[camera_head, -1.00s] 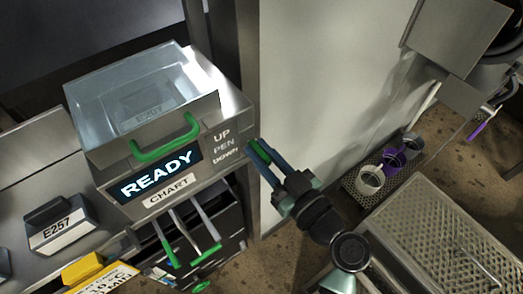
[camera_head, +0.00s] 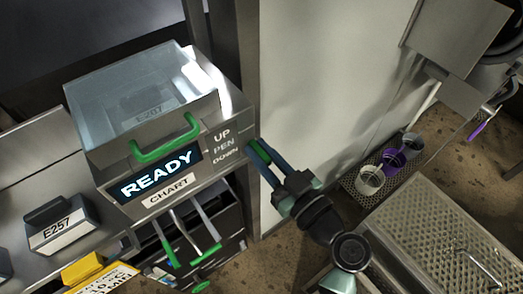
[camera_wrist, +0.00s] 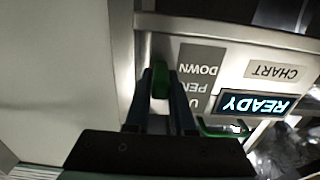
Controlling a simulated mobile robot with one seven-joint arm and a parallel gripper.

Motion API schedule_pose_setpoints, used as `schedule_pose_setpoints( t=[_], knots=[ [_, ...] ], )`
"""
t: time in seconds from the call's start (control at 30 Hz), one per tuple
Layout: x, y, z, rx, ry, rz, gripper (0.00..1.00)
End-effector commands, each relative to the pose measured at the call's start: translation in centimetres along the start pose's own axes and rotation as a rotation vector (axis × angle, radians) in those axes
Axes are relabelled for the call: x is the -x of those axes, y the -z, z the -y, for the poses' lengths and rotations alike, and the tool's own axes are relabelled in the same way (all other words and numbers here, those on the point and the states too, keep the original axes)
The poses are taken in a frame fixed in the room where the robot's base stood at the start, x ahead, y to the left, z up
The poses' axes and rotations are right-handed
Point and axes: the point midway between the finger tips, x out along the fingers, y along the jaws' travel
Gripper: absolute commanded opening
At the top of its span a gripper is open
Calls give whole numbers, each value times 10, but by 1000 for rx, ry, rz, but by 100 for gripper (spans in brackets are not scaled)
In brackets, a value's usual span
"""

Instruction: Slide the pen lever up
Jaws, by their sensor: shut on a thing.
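The pen lever (camera_head: 258,155) is a small green handle on the right side of the chart recorder box (camera_head: 236,101), beside the UP / PEN / DOWN label (camera_head: 223,147). My gripper (camera_head: 262,158) is shut on it, one finger on each side. In the wrist view the green lever (camera_wrist: 160,81) shows between my two dark fingers (camera_wrist: 161,92), and the picture is upside down, with DOWN (camera_wrist: 198,69) at the top. The lever appears level with the lower part of the label. Its slot is hidden by the fingers.
The recorder has a clear lid with a green handle (camera_head: 165,143) and a lit READY display (camera_head: 161,175). Green-handled tools (camera_head: 206,252) hang below. A pale wall panel (camera_head: 325,75) stands close behind my gripper. Cups (camera_head: 370,179) and a perforated metal box (camera_head: 440,235) are at right.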

Motion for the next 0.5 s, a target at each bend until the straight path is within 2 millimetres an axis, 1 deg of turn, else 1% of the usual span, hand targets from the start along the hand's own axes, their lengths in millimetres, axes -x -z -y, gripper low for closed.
schedule_pose_setpoints(
  t=[0.07, 0.3, 0.4, 0.5],
  knots=[
    [0, 6, 0, 2, 0, -1, 0],
    [0, 50, 0, 7, -1, -3, 0],
    [0, 59, 0, 3, -1, -3, 0],
    [0, 61, 0, 2, -1, -2, 0]
  ],
)
